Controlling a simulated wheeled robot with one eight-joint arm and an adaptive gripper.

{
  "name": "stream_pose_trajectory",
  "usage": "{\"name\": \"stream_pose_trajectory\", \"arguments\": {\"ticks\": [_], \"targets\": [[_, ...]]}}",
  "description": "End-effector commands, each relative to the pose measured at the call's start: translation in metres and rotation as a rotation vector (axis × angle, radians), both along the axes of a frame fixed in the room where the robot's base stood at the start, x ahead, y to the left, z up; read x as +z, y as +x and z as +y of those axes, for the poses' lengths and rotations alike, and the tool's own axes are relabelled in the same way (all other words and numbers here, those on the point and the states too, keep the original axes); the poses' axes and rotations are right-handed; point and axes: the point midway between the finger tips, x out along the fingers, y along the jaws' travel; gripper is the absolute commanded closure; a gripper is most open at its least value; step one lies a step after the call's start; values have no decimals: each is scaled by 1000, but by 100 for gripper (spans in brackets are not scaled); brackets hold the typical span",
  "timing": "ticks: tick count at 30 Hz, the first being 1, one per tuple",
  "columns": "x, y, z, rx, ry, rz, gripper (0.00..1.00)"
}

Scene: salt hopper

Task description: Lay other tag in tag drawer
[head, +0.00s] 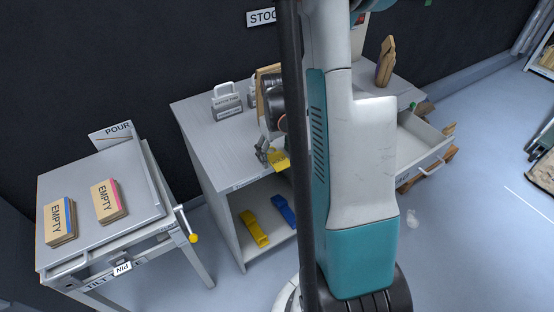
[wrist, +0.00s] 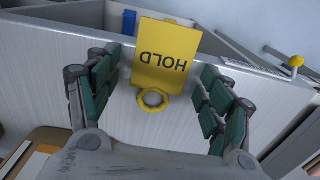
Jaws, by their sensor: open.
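A yellow tag (wrist: 166,52) with the word HOLD and a ring at one end shows between my gripper's fingers (wrist: 158,75) in the wrist view. The fingers stand apart on both sides, with gaps to the tag. In the head view the yellow tag (head: 279,160) is at the cabinet's front edge, just beside my gripper (head: 268,153). I cannot tell what bears the tag. A drawer (head: 432,146) stands pulled out at the right of the cabinet, partly hidden by my arm; its inside shows only in part.
The grey cabinet (head: 200,120) has yellow (head: 253,229) and blue (head: 284,211) pieces on its lower shelf. Label holders (head: 227,106) stand on top. At left is a tilting table (head: 130,165) with two EMPTY blocks (head: 108,200) and a yellow-knobbed lever (head: 193,238). Floor at right is mostly clear.

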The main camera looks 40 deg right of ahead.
Motion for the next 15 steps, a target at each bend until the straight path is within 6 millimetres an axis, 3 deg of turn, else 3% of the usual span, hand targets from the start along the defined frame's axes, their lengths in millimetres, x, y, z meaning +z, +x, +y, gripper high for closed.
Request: {"name": "stream_pose_trajectory", "arguments": {"ticks": [7,11,15], "targets": [[0,0,0,0,0,0,29],[0,0,0,0,0,0,56],[0,0,0,0,0,0,64]]}}
